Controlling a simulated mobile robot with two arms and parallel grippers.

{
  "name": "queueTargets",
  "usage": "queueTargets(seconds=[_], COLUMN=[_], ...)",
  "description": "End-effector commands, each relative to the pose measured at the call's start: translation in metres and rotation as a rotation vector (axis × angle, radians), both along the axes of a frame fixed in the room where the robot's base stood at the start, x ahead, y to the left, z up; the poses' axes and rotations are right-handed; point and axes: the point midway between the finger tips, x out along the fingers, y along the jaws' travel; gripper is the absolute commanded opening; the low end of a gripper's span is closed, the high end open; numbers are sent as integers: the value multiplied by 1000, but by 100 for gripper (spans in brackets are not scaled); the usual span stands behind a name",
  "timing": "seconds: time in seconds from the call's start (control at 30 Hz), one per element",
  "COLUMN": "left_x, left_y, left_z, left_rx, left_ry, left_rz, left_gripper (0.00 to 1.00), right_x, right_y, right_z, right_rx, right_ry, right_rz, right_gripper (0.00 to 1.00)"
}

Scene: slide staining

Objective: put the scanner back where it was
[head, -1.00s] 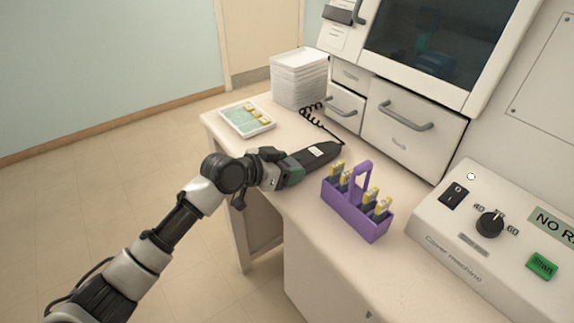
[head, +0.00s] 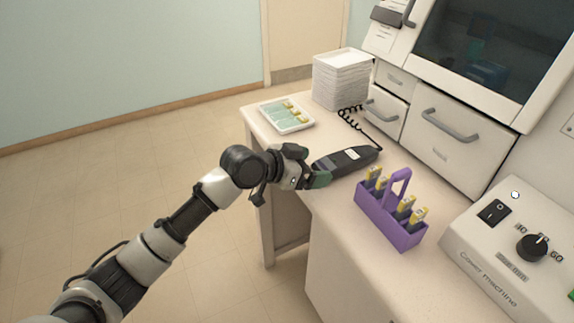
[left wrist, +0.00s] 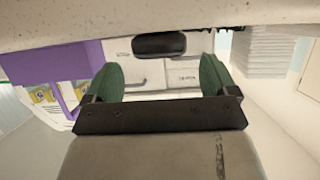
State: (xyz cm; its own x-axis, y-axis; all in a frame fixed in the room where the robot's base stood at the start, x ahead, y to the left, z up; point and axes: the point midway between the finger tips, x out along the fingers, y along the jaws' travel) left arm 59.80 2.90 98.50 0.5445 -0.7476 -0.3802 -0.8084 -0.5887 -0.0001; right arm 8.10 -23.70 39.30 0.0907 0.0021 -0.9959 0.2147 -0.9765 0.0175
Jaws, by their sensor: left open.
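The scanner (head: 347,161) is a dark handheld device with a white label and a coiled black cord. It lies on the counter near its left edge. My left gripper (head: 308,168) has green fingers and is open just off the scanner's near end, with nothing held. In the left wrist view, the open fingers (left wrist: 160,78) stand either side of the scanner's dark end (left wrist: 160,45), which sits beyond them against the counter. My right gripper is in neither view.
A purple rack (head: 392,222) of yellow-topped slide holders stands right of the scanner. Behind are a tray of slides (head: 287,117) and a stack of white trays (head: 341,80). A control box (head: 515,250) is at the right. Floor is open at left.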

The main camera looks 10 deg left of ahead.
Motion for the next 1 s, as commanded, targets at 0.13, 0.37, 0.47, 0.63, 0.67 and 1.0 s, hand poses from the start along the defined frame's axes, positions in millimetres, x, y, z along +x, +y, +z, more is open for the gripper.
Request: queueTargets(seconds=[0.13,0.37,0.47,0.63,0.67,1.0], left_x=[-18,-39,-44,-46,-46,-9], left_y=[27,55,61,63,63,97], left_z=[11,26,29,32,32,-66], left_rx=[3,2,2,1,1,-10], left_ry=[-3,-1,0,1,1,121], left_rz=[3,1,1,0,0,220], left_gripper=[87,87,87,87,87,87], right_x=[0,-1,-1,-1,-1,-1], right_y=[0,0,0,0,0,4], right_z=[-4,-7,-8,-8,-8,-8], right_rx=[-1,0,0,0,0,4], right_ry=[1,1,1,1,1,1], right_rz=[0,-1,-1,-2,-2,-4], right_gripper=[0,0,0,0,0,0])
